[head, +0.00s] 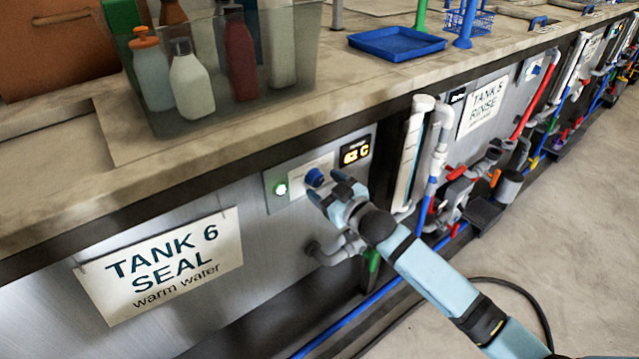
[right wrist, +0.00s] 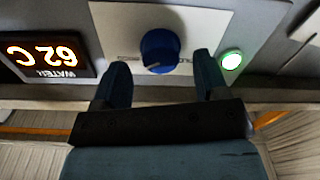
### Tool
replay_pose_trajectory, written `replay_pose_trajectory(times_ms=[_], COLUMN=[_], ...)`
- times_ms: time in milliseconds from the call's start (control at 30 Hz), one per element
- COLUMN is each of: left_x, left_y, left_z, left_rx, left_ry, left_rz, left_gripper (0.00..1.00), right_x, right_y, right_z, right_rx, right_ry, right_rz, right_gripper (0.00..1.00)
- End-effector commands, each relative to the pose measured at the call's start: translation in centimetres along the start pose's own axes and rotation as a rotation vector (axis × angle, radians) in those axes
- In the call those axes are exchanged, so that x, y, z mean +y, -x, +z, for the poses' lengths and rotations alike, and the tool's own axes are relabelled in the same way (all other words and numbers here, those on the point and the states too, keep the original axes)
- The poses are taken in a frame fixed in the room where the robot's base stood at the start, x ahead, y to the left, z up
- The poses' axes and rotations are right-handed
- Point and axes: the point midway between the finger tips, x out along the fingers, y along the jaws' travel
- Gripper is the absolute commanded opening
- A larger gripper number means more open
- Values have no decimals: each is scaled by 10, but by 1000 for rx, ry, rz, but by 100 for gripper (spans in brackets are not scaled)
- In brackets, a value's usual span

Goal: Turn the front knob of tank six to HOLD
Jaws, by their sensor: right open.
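The blue front knob (head: 315,177) sits on a pale plate (head: 298,177) on the front of tank six, right of the sign reading TANK 6 SEAL warm water (head: 162,265). In the right wrist view the round knob (right wrist: 160,51) has a pointer mark; the plate's lettering is mostly hidden or too blurred to read. My right gripper (head: 328,187) is open in front of the knob. In the right wrist view its fingers (right wrist: 158,80) stand apart, one to each side and slightly below the knob, with no visible contact. My left gripper is not in view.
A lit green button (head: 281,189) is beside the knob, and a display (head: 355,152) reads 62 C. A clear bin of bottles (head: 235,110) stands on the counter above. Grey pipes (head: 335,250) run close under my right gripper. Tank five's sign (head: 482,106) is further right.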

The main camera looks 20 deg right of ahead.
Motion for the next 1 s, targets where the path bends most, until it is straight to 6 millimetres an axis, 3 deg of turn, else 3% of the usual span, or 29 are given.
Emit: replay_pose_trajectory(times_ms=[200, 533, 733, 1000], left_x=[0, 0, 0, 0], left_y=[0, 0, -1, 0], left_z=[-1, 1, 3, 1], left_rx=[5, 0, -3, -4], left_ry=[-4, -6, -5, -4], left_rz=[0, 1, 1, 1], left_gripper=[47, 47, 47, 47], right_x=[0, 0, 0, 0], right_y=[-21, -24, -24, -24], right_z=[0, 0, 0, 0], right_rx=[0, 0, 0, -1], right_ry=[0, 0, 0, 15], right_rz=[0, -1, -1, -1], right_gripper=[67, 67, 21, 18])
